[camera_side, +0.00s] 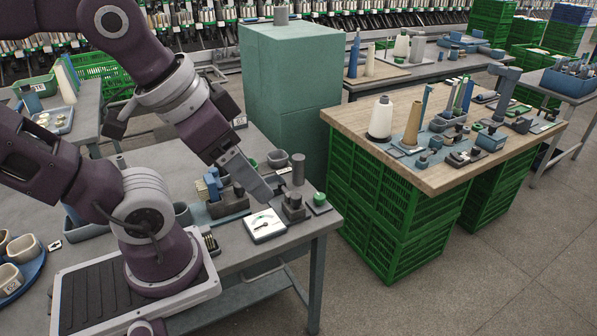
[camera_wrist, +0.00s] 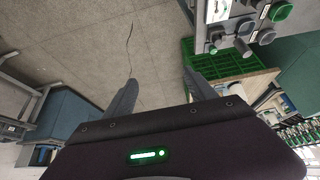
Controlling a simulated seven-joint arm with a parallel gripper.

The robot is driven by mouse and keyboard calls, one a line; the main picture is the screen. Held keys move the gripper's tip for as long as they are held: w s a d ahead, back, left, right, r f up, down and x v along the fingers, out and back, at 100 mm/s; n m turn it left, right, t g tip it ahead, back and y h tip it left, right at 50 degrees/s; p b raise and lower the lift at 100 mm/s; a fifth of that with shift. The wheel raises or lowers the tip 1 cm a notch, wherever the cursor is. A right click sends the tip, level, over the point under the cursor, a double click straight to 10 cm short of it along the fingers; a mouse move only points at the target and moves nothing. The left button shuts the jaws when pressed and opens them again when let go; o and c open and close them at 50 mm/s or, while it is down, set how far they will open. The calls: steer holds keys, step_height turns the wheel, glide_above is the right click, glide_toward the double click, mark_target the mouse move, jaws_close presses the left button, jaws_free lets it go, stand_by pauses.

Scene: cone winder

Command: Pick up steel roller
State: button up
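A plain grey upright cylinder (camera_side: 298,168), which looks like the steel roller, stands near the right end of the grey table (camera_side: 160,160). A grey cylinder, probably the same one, shows near the top right of the wrist view (camera_wrist: 243,47). My gripper (camera_side: 262,190) is left of the cylinder in the side view, pointing down and right, apart from it. In the wrist view its two fingers are spread, with only floor visible between them (camera_wrist: 161,78). It is open and empty.
Close around are a white dial gauge (camera_side: 264,226), a dark block fixture (camera_side: 293,206), a green knob on a base (camera_side: 319,199) and a dark holder with blue pieces (camera_side: 228,201). A teal cabinet (camera_side: 290,90) stands behind. The wooden-topped table (camera_side: 345,122) is to the right, across a gap.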

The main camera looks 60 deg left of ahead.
steer(key=shift+r, duration=0.1)
steer(key=w+a+r, duration=0.2)
steer(key=w+r, duration=0.4)
steer(key=r, duration=0.3)
steer(key=w+a+r+g, duration=0.1)
steer(key=w+a+r, duration=0.2)
steer(key=w+a, duration=0.85)
glide_above(302, 165)
steer(key=s+a, duration=0.2)
steer(key=s, duration=0.2)
step_height(302, 165, down, 8)
steer(key=r, duration=0.1)
steer(key=f, duration=3.2)
steer(key=shift+w+d+f, duration=0.1)
steer(key=shift+w+f, duration=0.15)
steer(key=shift+f, duration=0.1)
steer(key=w+f, duration=0.1)
steer(key=f, duration=0.1)
steer(key=w+f, duration=0.3)
steer(key=f, duration=0.1)
steer(key=shift+w, duration=0.3)
steer(key=shift+r, duration=0.1)
jaws_close()
